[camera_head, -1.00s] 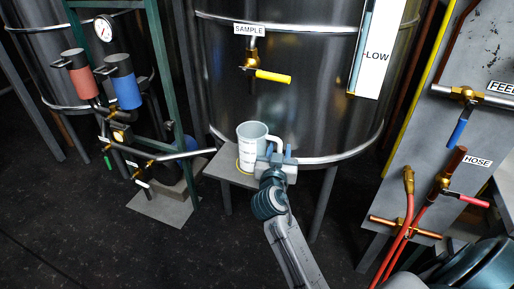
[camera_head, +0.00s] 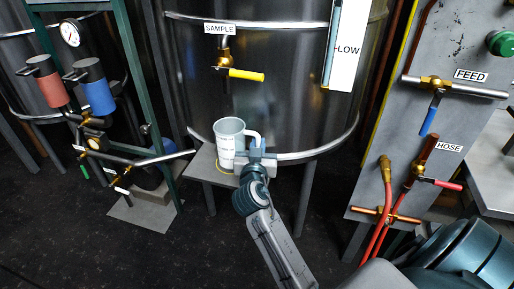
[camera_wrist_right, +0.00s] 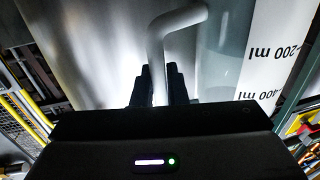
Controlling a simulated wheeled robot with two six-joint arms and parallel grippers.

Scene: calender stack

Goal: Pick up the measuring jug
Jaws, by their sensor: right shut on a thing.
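The measuring jug (camera_head: 228,142) is a pale, translucent cup with a white marked label and a side handle. In the head view it stands upright at the small grey shelf in front of the steel tank. I cannot tell whether its base touches the shelf. My right gripper (camera_head: 257,158) is at the handle on the jug's right side. In the right wrist view the dark fingers (camera_wrist_right: 160,88) are closed on both sides of the handle (camera_wrist_right: 158,55), and the jug's wall with its "ml" label (camera_wrist_right: 275,60) fills the right part. My left gripper is not in view.
The grey shelf (camera_head: 203,172) has a yellow ring on it under the jug. Above is the sample tap (camera_head: 224,62) with a yellow lever (camera_head: 246,74). The steel tank (camera_head: 290,90) is close behind. Red hoses (camera_head: 378,235) and a valve panel (camera_head: 395,150) stand to the right.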

